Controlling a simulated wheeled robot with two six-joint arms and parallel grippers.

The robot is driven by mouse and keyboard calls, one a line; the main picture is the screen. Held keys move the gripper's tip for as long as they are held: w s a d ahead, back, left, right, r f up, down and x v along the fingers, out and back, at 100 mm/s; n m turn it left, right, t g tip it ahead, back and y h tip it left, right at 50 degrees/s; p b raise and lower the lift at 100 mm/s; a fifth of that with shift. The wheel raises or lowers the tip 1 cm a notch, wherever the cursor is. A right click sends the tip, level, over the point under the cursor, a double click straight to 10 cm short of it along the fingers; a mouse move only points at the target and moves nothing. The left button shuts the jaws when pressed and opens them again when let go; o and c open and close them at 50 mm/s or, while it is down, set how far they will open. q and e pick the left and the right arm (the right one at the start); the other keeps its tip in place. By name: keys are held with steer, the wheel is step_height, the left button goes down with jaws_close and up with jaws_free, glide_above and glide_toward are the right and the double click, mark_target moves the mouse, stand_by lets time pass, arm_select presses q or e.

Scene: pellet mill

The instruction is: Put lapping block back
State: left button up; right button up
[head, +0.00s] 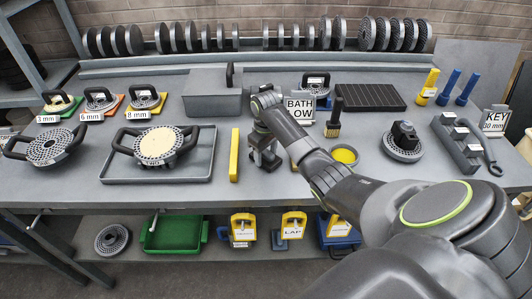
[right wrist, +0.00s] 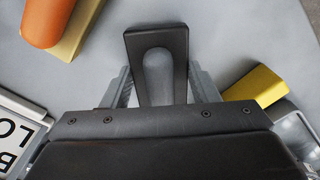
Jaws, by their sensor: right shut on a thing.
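My right gripper (head: 264,148) is shut on a dark block with a U-shaped upper part, which I take to be the lapping block (head: 265,161). It is over the middle of the bench, between the yellow bar and the bath sign. In the right wrist view the block (right wrist: 172,40) stands between the two fingers of the gripper (right wrist: 160,90). Its lower part is hidden by the gripper, and I cannot tell whether it touches the bench. On the lower shelf, a yellow frame (head: 292,218) carries a LAP label. My left gripper is out of view.
A yellow bar (head: 234,155) lies left of the gripper, beside a tray (head: 190,177) with a perforated disc. The bath sign (head: 299,109), a brush (head: 334,128) and a yellow-filled bowl (head: 345,155) are to the right. The bench front (head: 255,192) is bare.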

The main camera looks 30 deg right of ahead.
stand_by(0.3)
steer(key=o, duration=2)
steer(key=shift+f, duration=0.1)
steer(key=shift+o, duration=0.2)
steer(key=shift+r+p, duration=0.45)
steer(key=shift+r, duration=4.1)
